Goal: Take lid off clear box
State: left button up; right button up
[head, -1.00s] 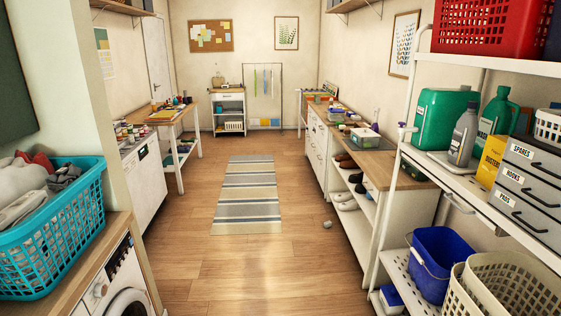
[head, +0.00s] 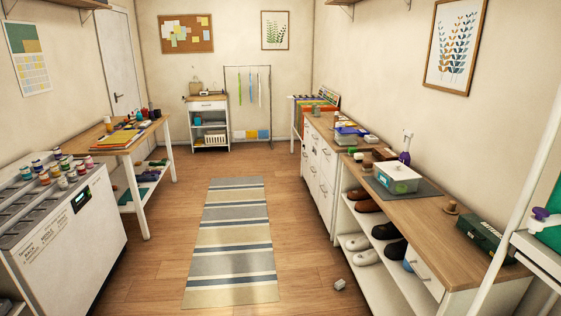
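A pale, see-through-looking box (head: 398,182) stands on a dark grey mat (head: 422,188) on the wooden counter at the right. A whitish lid appears to cover its top, and something green shows at its front side. A smaller container with a blue top (head: 350,137) stands farther back on the same counter. Neither of my grippers is in view.
A purple spray bottle (head: 405,148) stands behind the box, and a dark green case (head: 486,240) lies nearer on the counter. A striped rug (head: 232,240) lies on open floor. A small grey object (head: 339,284) is on the floor. White shelving (head: 540,250) edges the near right.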

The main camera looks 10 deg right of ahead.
aim_at(397, 170)
jog(key=i+z, duration=0.15)
jog(key=i, duration=0.45)
jog(key=i+j+z, duration=0.1)
jog(key=i, duration=0.5)
jog(key=i+j+z, duration=0.15)
jog(key=i, duration=0.4)
jog(key=j, duration=0.1)
